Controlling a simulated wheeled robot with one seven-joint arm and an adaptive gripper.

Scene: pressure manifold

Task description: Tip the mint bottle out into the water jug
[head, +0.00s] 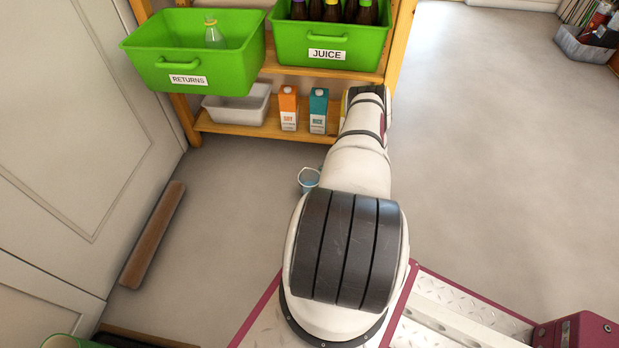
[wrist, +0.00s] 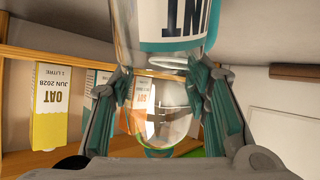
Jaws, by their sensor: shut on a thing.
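In the wrist view, my gripper (wrist: 165,90) is shut on the mint bottle (wrist: 137,38), a clear glass bottle with a white and teal label.
A wooden shelf (head: 238,130) holds green crates marked RETURNS (head: 155,72), with another clear bottle (head: 213,36) inside, and JUICE (head: 362,52). An orange carton (head: 288,108), a teal carton (head: 318,110) and a white tub (head: 235,108) stand below.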

